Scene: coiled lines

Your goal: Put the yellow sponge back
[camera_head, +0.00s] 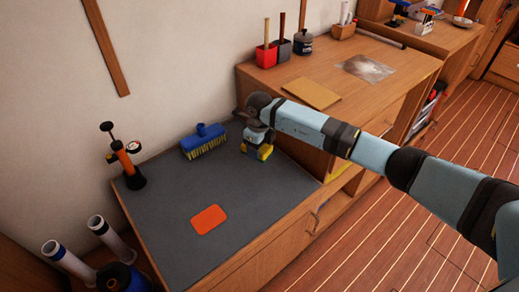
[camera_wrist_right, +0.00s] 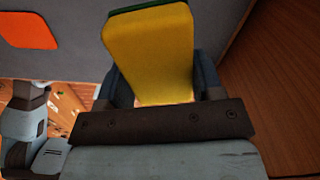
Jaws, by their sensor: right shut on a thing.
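The yellow sponge (camera_wrist_right: 150,45) has a dark green layer along one edge. In the right wrist view it sits between the two fingers of my right gripper (camera_wrist_right: 165,85), which is shut on it. In the head view the sponge (camera_head: 262,153) shows below my right gripper (camera_head: 258,138), over the back right part of the grey counter top (camera_head: 260,190). I cannot tell whether it touches the counter. My left gripper is not in view.
A blue brush (camera_head: 205,141) stands left of the sponge. An orange mat (camera_head: 209,219) lies nearer the front. An orange and black pump (camera_head: 126,163) stands at the left. A higher wooden counter (camera_head: 290,82) rises at the right. The counter's middle is clear.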

